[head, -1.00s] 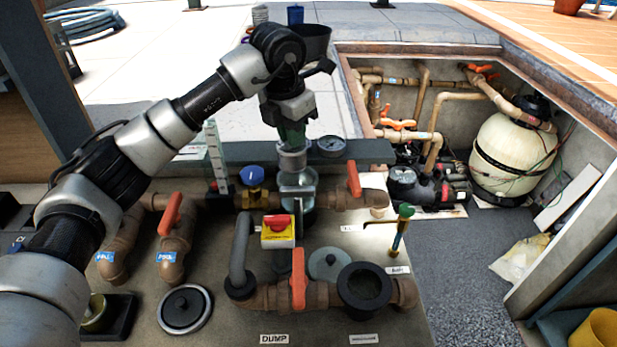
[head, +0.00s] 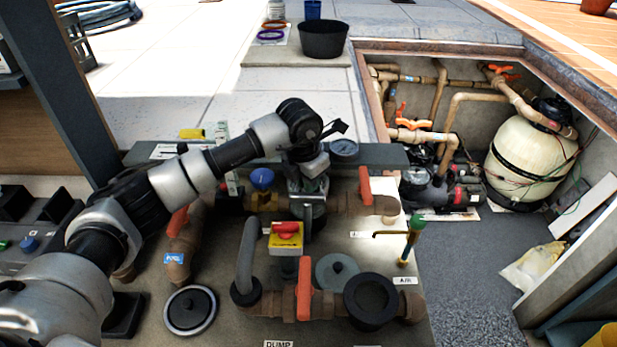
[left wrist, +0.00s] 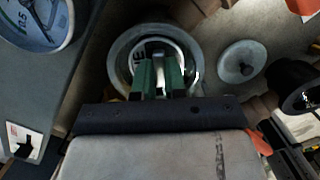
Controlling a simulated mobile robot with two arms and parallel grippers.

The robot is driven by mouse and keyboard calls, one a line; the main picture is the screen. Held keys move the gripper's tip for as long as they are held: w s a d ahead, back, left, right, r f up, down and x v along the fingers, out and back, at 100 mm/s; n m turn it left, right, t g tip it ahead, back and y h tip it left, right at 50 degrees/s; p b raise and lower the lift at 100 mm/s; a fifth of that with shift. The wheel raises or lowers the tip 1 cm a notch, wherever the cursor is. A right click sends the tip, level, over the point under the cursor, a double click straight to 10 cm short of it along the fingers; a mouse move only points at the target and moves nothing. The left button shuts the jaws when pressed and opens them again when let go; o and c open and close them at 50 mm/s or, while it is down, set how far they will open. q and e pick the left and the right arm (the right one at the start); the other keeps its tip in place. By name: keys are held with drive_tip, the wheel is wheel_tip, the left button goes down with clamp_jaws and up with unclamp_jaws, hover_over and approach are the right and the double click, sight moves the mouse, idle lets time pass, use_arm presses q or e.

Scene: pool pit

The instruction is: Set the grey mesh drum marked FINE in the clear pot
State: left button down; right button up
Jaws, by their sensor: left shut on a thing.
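My left gripper (head: 308,184) points down over the clear pot (head: 309,217) in the middle of the pipework. In the left wrist view its green fingers (left wrist: 162,70) are shut on the grey mesh drum (left wrist: 139,55), seen from above. Part of dark lettering shows on the drum's pale top, and the whole word is not readable. The drum lies within the round rim of the pot (left wrist: 116,52). The fingers hide part of it, and I cannot tell whether it rests on the bottom. My right gripper is not in view.
A red-and-yellow switch (head: 286,236) stands just in front of the pot. Orange valve handles (head: 365,186) and a pressure gauge (head: 344,149) are close by. A black tub (head: 323,40) stands behind.

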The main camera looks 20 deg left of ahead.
use_arm(q)
drive_tip(key=shift+f, duration=0.25)
drive_tip(key=c, duration=1.2)
unclamp_jaws()
drive_tip(key=shift+r, duration=0.1)
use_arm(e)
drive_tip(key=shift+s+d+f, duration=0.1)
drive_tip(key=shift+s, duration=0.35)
